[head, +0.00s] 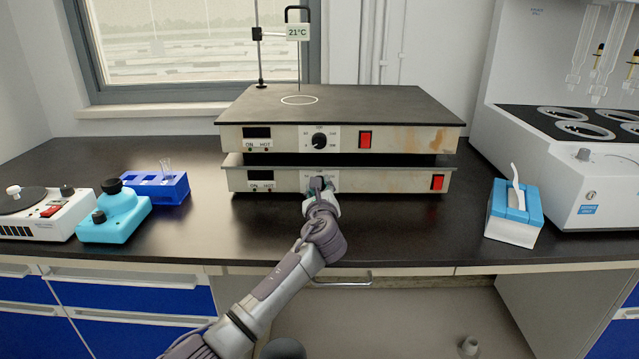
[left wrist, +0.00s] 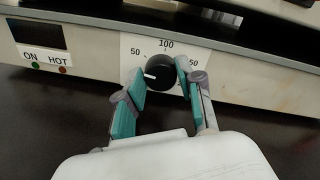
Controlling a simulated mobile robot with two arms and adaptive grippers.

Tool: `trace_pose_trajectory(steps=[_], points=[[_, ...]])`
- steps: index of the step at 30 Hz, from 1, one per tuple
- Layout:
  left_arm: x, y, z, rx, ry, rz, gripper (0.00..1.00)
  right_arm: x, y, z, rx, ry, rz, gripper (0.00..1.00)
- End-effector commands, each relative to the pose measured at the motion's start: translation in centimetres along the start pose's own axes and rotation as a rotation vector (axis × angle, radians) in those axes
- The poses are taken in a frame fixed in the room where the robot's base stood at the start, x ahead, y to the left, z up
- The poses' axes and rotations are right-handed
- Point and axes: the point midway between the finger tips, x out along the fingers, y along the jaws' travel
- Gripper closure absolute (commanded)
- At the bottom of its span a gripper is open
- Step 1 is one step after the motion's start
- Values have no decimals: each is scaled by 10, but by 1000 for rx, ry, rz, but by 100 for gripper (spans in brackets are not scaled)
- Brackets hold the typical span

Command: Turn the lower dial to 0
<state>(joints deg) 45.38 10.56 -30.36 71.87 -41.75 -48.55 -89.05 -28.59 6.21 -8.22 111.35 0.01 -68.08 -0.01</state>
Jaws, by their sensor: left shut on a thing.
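The lower hot plate (head: 275,183) sits under the upper one on the bench. Its black lower dial (left wrist: 160,68) shows in the left wrist view, on a white panel with 50, 100 and a partly covered number at right. The dial's white mark points left and slightly down, below the 50. My left gripper (head: 320,187) is at the dial, with one teal-padded finger on each side, shut on it. In the head view the gripper hides most of this dial. The 0 label cannot be made out. My right gripper is not in view.
The upper hot plate (head: 385,138) with its own dial (head: 319,141) is just above. Red switches (head: 437,182) are at the right. A blue rack (head: 160,188) and turquoise device (head: 115,218) stand left, a tissue box (head: 514,213) right. The bench front is clear.

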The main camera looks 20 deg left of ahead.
Motion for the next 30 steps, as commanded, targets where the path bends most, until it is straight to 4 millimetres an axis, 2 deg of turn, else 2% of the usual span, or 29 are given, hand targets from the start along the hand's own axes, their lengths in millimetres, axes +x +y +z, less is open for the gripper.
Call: trace_pose_trajectory(steps=[6,12,21,30], points=[[0,0,0,-205,16,2,98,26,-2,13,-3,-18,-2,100],[0,1,0,-381,26,3,98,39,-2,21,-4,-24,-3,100],[0,2,0,-574,38,3,98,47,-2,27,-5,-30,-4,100],[0,2,0,-662,43,4,98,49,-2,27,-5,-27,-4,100]])
